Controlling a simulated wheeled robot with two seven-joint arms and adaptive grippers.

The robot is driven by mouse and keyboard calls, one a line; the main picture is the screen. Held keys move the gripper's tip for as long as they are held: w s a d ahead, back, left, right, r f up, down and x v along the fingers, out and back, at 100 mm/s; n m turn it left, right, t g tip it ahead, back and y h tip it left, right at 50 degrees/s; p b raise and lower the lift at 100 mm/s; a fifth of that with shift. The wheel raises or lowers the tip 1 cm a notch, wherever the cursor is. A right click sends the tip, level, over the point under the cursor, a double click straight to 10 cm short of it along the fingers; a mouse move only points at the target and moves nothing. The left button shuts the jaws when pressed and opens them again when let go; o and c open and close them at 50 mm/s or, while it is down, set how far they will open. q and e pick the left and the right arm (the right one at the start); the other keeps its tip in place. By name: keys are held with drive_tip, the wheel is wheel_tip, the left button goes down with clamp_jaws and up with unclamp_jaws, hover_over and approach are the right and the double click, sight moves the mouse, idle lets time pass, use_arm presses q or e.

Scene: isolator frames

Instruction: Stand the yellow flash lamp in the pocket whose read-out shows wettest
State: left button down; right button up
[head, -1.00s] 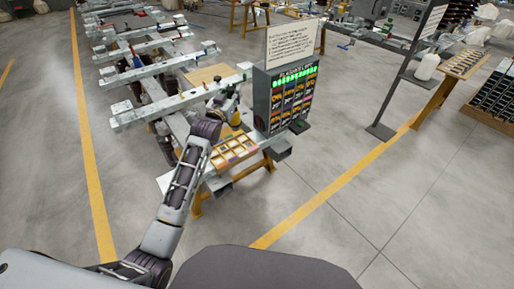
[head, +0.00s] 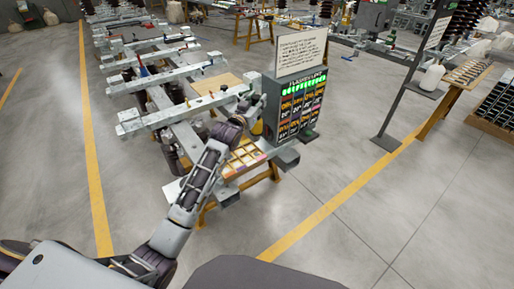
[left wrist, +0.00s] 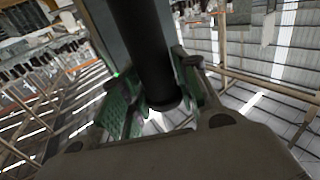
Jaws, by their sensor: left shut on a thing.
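My left gripper (head: 250,110) is beside the left edge of a grey read-out cabinet (head: 268,112). A small yellow patch, which looks like the flash lamp (head: 257,127), shows at the gripper. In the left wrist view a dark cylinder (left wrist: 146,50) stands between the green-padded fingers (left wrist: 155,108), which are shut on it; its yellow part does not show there. The cabinet front has a green lit row (head: 303,86) on top and rows of coloured read-outs below, too small to read. The pockets cannot be made out clearly. My right gripper is out of view.
A white sign (head: 301,50) stands above the cabinet. A shallow tray with compartments (head: 243,157) lies in front of my gripper. Grey beams (head: 170,115) run behind and left of my arm. A dark post (head: 408,85) stands at the right. The floor between is clear.

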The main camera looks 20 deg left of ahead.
use_arm(q)
drive_tip(key=shift+f, duration=2.9)
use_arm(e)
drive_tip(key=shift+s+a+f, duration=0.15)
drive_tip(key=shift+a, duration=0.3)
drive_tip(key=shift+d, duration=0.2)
